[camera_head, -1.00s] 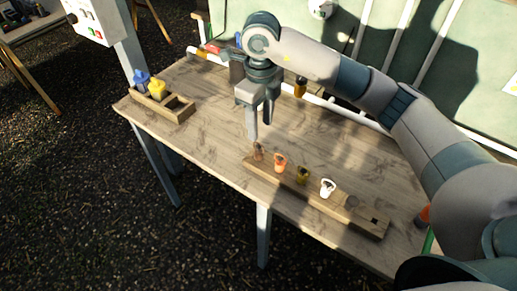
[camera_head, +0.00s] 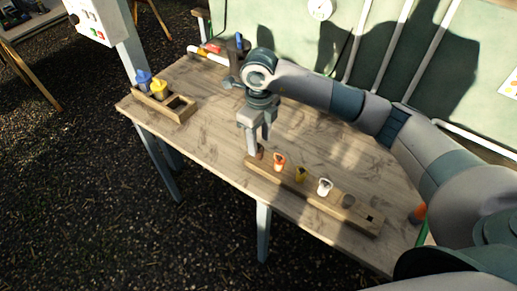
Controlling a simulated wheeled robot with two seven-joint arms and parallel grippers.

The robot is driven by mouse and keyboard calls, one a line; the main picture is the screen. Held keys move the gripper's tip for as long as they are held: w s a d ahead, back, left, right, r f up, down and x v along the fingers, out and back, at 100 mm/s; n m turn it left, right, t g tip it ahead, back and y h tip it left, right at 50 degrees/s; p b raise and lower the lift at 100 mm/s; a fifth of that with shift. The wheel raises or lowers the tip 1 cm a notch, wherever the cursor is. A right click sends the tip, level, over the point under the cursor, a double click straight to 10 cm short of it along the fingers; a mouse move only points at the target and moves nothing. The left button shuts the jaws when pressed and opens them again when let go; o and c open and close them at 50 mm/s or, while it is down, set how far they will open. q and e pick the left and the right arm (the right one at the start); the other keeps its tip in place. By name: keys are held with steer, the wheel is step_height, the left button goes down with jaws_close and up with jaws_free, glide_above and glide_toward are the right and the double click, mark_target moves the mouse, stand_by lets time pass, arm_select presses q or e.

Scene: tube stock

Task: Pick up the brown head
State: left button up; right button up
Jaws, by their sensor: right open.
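The brown head (camera_head: 260,153) stands at the left end of a wooden rail (camera_head: 312,198) on the table, partly hidden by my right gripper. My right gripper (camera_head: 257,148) points down at it, with one finger to its left and the other just behind or to its right. The gripper is open; I cannot tell whether the fingers touch the head. Along the rail to the right stand an orange head (camera_head: 279,163), an olive-yellow head (camera_head: 300,175), a white head (camera_head: 324,187) and a grey one (camera_head: 348,201). My left gripper is not in view.
A wooden tray (camera_head: 178,115) with a blue head (camera_head: 143,78) and a yellow head (camera_head: 159,90) sits at the table's left. The table (camera_head: 205,135) is bare between tray and rail.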

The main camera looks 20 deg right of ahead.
mark_target(259, 150)
step_height(259, 150, down, 3)
steer(key=shift+a+r+p, duration=0.1)
steer(key=shift+a+p, duration=0.05)
steer(key=shift+p, duration=0.6)
steer(key=shift+f, duration=0.45)
jaws_close()
